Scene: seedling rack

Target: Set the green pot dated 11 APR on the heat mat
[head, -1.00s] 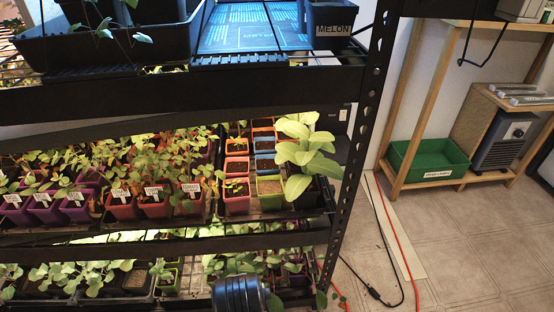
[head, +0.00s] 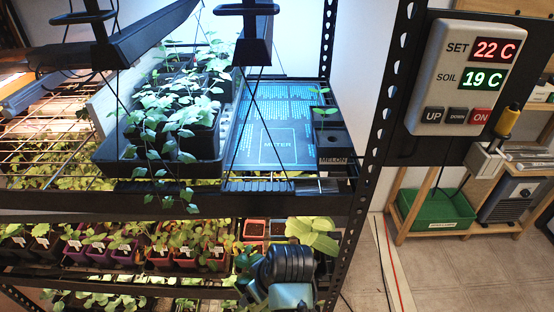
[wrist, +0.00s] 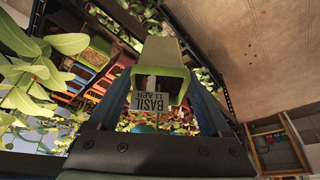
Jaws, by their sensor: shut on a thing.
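A green pot (wrist: 165,52) with a white label (wrist: 150,101) reading BASIL 11 APR is between the blue fingers of my gripper (wrist: 168,98) in the wrist view. The gripper is shut on it. In the head view my arm is low in front of the rack; the pot and fingertips cannot be made out there. The dark heat mat (head: 262,141), with blue print, lies on the upper shelf. Its middle is bare.
A black tray of leafy seedlings (head: 158,166) stands left of the mat's bare part. A dark pot marked MELON (head: 332,145) stands at its right. Lamp cords hang above. A rack post (head: 376,125) and controller (head: 463,77) are right. Lower-shelf pots (head: 160,259) are crowded.

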